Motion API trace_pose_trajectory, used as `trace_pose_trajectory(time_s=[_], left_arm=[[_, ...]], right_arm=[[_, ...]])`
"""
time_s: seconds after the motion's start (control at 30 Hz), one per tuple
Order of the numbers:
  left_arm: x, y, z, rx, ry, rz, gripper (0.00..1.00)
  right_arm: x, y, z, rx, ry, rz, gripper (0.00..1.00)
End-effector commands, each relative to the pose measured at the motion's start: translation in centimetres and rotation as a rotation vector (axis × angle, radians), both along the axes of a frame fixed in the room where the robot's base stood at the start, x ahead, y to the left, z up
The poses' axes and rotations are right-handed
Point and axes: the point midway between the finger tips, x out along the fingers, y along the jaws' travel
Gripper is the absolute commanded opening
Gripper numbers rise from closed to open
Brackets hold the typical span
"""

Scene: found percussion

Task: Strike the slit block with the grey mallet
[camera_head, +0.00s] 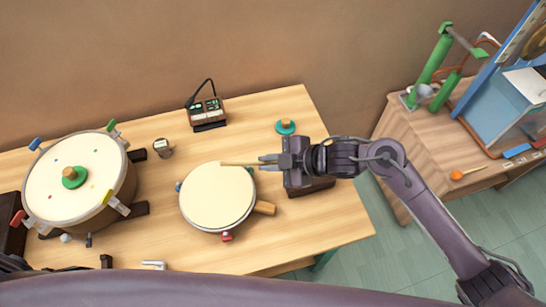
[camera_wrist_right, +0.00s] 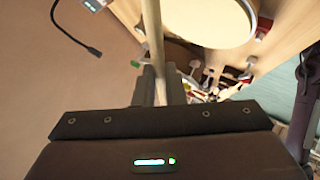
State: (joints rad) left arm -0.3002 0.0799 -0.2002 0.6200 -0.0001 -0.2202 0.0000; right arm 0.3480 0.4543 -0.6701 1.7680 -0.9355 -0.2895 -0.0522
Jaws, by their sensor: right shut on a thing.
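My right gripper (camera_head: 272,161) is shut on a thin pale wooden stick (camera_head: 238,164). The stick points left over the rim of the round cream drum. It also runs up between the fingers in the right wrist view (camera_wrist_right: 153,45). No grey mallet head can be made out on the stick; I cannot tell which mallet it belongs to. A dark brown block (camera_head: 316,188) lies on the table just below the right gripper, partly hidden by it. It may be the slit block, but no slit can be seen.
The flat cream drum (camera_head: 217,198) lies mid-table. A large drum (camera_head: 75,185) with coloured clamps stands at left. A small device (camera_head: 207,112), a metal cup (camera_head: 163,148) and a teal disc (camera_head: 286,126) are farther back. A second table (camera_head: 430,150) stands at right.

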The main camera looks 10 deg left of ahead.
Motion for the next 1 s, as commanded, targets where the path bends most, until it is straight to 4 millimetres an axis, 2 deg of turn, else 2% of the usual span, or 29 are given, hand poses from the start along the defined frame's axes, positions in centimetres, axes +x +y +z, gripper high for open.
trace_pose_trajectory(time_s=[0.1, 0.53, 0.63, 0.9, 1.0], left_arm=[[0.0, 0.0, 0.6, 0.000, 0.000, 0.000, 0.72], [0.0, 0.0, 0.4, 0.000, 0.001, -0.001, 0.72], [0.0, 0.0, -1.0, 0.000, 0.000, -0.001, 0.72], [0.0, 0.0, -6.7, 0.000, 0.000, 0.000, 0.72], [-0.1, 0.0, -5.4, 0.000, 0.002, 0.000, 0.72]], right_arm=[[-0.1, 0.4, 0.2, -0.040, -0.021, 0.006, 0.00], [-0.2, 0.4, -0.1, -0.047, -0.023, 0.006, 0.00], [-0.1, 0.2, -1.6, -0.026, -0.009, 0.005, 0.00], [0.6, -1.1, -7.3, 0.126, 0.066, 0.003, 0.00], [0.6, -1.0, -5.8, 0.131, 0.064, 0.006, 0.00]])
